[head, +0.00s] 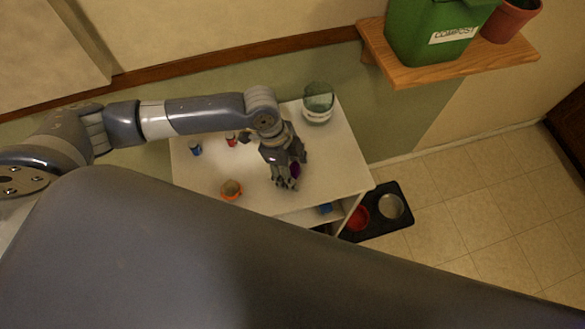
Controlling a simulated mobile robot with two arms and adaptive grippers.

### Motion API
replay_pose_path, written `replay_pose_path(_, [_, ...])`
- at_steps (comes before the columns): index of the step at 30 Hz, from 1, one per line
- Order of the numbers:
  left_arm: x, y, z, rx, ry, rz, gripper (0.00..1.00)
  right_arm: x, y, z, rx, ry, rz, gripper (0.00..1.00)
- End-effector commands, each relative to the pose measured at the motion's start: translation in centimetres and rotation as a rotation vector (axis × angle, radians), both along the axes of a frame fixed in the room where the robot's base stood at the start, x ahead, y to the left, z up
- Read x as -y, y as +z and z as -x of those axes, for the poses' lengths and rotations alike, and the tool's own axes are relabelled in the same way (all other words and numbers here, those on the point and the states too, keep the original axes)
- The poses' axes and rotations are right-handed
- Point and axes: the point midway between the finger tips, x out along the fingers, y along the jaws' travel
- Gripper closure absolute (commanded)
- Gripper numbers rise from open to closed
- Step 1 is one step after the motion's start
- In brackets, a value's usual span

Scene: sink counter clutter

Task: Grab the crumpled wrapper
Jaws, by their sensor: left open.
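My left gripper (286,182) points down over the white table, right of its middle. Its fingers are open. A small dark purple thing (296,169) shows at the fingers, mostly hidden by them. It may be the crumpled wrapper, but I cannot tell its shape or whether the fingers touch it. My right gripper is not in view.
The white table (205,174) also bears a blue can (195,149), a red one (231,139), an orange bowl (231,195) and a glass jar (318,101). A green compost bin (415,35) stands on a wooden shelf. A black tray (386,222) lies on the floor.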

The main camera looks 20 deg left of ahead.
Motion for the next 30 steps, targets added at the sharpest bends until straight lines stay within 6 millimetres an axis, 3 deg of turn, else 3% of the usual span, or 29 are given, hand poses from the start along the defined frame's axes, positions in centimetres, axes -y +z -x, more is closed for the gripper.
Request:
replay_pose_path(7, [0.1,-0.1,0.0,0.001,-0.001,0.001,0.44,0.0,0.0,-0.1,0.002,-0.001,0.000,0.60])
replay_pose_path(9, [0.0,-0.1,0.0,0.001,-0.001,0.001,0.60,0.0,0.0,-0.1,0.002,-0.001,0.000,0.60])
replay_pose_path(12, [0.0,-0.1,0.0,0.001,-0.001,0.000,0.75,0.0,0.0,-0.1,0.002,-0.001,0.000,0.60])
replay_pose_path(23, [0.0,0.0,-0.1,0.002,0.000,0.001,0.75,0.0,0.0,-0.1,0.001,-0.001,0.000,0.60])
replay_pose_path(30, [0.0,1.7,-0.2,0.006,-0.002,0.001,0.75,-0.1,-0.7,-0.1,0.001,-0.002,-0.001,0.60])
